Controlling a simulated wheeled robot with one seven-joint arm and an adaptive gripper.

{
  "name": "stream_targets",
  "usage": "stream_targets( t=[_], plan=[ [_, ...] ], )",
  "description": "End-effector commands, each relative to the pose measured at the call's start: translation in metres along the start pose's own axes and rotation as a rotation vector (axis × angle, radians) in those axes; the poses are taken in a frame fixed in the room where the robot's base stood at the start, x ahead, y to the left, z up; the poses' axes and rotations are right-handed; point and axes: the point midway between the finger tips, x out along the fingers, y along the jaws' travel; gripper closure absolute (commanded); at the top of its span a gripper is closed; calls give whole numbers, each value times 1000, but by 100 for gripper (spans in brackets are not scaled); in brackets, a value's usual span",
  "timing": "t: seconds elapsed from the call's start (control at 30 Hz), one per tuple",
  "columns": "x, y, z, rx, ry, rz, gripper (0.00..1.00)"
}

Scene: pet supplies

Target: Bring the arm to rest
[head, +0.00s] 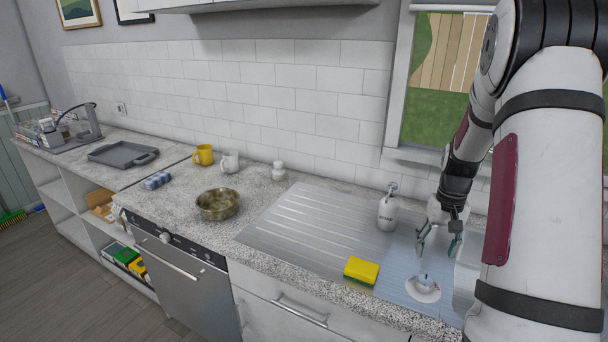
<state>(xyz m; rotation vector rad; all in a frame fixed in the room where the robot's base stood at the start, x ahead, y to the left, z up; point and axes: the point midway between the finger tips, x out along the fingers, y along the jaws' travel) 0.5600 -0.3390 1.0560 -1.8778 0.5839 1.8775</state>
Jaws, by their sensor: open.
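My arm comes down the right side of the head view. My gripper (438,243) points downward over the right end of the counter, near the sink area. Its two fingers are apart with nothing visible between them. Just below and in front of it, a small white dish with a light item on it (424,287) sits on a pale blue mat (394,283). The gripper looks clear of the dish, though the exact height gap is hard to judge. My arm hides part of the counter at the far right.
A white soap bottle (387,212) stands just left of the gripper. A yellow sponge (361,271) lies near the counter's front edge. A metal bowl (217,204), yellow mug (203,154) and white mug (230,162) stand further left. The ribbed drainboard (315,232) is bare. A window is behind.

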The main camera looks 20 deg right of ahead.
Motion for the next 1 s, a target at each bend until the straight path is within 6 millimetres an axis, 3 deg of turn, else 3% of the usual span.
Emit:
stream_targets(
  t=[0.13,0.23,0.47,0.7,1.0],
  plan=[
    [-5,-4,1,-6,6,0,43],
    [-23,-20,5,-31,26,0,43],
    [-102,-88,41,-143,121,-7,43],
    [-170,-148,107,-270,223,-29,43],
    [-221,-190,208,-428,348,-76,43]
  ],
)
